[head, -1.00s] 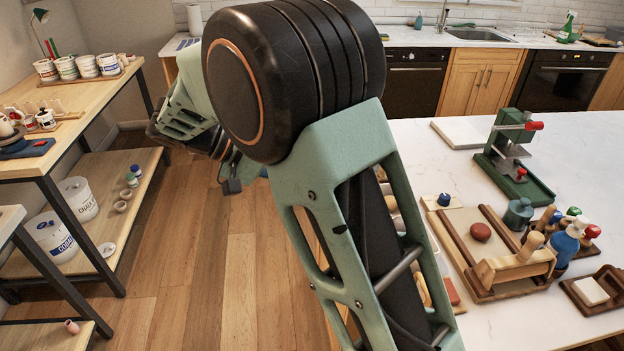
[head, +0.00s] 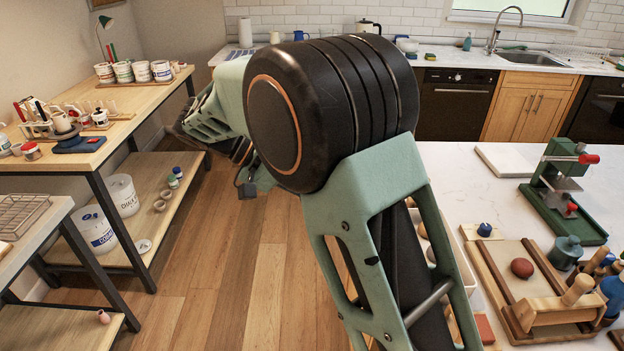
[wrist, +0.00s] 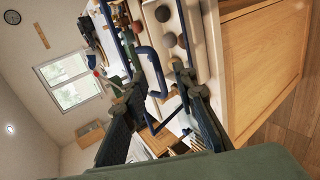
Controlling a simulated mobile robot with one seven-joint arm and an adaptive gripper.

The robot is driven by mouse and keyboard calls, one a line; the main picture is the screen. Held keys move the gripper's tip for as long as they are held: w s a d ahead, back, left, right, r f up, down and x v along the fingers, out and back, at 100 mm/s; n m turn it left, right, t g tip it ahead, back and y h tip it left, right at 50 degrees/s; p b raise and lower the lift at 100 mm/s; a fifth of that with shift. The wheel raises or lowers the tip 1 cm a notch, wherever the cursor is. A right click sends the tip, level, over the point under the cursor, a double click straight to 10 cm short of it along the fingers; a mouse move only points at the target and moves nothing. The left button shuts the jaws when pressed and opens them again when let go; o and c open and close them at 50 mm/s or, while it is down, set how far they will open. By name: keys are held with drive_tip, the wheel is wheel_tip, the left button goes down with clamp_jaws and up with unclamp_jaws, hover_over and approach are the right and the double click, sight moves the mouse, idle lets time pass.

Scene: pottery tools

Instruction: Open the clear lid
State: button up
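In the wrist view a blue frame with a bent blue bar (wrist: 150,68) runs along a pale tray (wrist: 195,22) holding dark balls. I cannot tell whether a clear lid is in that frame. My gripper (wrist: 155,80) is open, its two dark fingers apart. The blue bar lies in front of and between the fingertips. I cannot tell whether they touch it. In the head view my arm covers most of the tray (head: 447,255) at the counter's left edge, and my fingers cannot be made out.
On the white counter (head: 450,165) stand a green press (head: 562,190), a wooden board (head: 488,268) with a red-brown ball (head: 521,268), and a teal jar (head: 566,250). A wooden shelf table (head: 110,130) stands left. Wooden floor (head: 230,290) is open between them.

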drive_tip(key=v, duration=0.7)
drive_tip(key=shift+r, duration=0.2)
